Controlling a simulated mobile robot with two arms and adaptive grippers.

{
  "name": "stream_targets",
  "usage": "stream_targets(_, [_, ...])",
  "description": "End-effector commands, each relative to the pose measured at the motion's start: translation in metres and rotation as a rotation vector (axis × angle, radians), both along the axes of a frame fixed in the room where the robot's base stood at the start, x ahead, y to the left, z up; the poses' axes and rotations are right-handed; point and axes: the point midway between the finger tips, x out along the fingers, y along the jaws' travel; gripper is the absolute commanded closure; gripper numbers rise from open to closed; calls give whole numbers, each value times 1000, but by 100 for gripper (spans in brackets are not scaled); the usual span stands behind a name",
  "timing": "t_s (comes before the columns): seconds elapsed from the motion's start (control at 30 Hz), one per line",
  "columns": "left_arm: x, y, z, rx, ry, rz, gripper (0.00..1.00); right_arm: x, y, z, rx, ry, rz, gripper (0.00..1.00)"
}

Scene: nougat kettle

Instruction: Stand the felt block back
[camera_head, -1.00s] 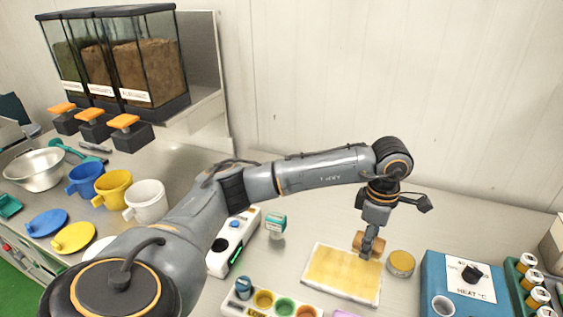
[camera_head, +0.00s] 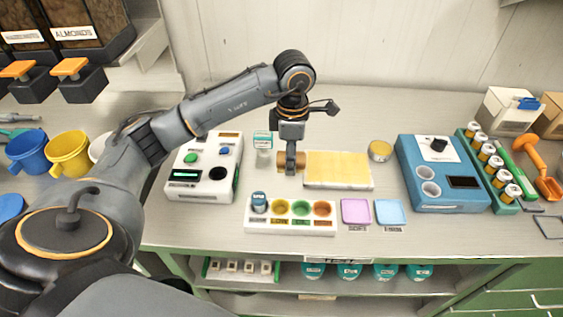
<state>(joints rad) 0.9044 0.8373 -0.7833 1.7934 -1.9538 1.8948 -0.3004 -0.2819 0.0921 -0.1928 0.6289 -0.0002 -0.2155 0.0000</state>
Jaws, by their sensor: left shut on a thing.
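The felt block (camera_head: 300,160), a small tan block, is in my left gripper (camera_head: 290,168) in the head view. The gripper points down with its fingers shut on the block, and the fingers hide its middle. The block is by the left edge of a yellow board (camera_head: 338,170) with a pale border. I cannot tell whether it touches the counter. My right gripper is out of view.
A small jar (camera_head: 263,141) stands close left of the gripper, beside a white device (camera_head: 205,168). A white tray with coloured wells (camera_head: 290,229) lies in front. A round tin (camera_head: 380,151) and blue heater (camera_head: 440,170) stand to the right.

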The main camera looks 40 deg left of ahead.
Motion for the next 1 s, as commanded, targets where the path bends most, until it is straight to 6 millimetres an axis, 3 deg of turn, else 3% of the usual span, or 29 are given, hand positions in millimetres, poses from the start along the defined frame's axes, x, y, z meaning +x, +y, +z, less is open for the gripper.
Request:
stream_targets(0.1, [11, 19, -21, 1, 8, 3, 87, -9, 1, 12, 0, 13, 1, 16])
stream_targets(0.33, [27, 38, -51, -1, 2, 0, 87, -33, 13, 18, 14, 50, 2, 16])
stream_targets(0.73, [31, 44, -90, -2, 3, -2, 87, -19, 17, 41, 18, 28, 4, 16])
stream_targets(1.0, [32, 45, -94, 0, 0, -2, 87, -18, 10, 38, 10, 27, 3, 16])
